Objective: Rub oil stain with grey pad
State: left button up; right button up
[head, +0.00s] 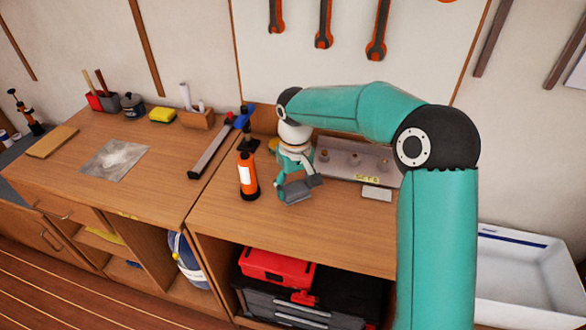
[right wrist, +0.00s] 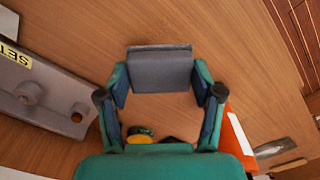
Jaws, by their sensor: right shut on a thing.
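My right gripper (head: 298,182) is over the right part of the wooden bench, shut on a grey pad (head: 293,193). In the right wrist view the grey pad (right wrist: 160,72) sits between the two fingertips, with bare wood around it. I cannot tell whether the pad touches the bench top. I cannot make out an oil stain on the wood; the pad or my arm may hide it. A grey sheet (head: 113,160) with a whitish smear lies on the left part of the bench. My left gripper is not in view.
An orange bottle (head: 248,176) stands just left of my gripper. A grey rack marked SET (head: 345,160) and a light grey block (head: 376,193) are to its right. A long clamp (head: 212,150) lies left of the bottle. The bench front (head: 290,227) is clear.

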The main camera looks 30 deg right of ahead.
jog(key=shift+w+r+p, duration=0.15)
jog(key=shift+r+p, duration=0.4)
jog(key=shift+r, duration=0.4)
jog(key=shift+r+p, duration=0.8)
jog(key=shift+r, duration=0.3)
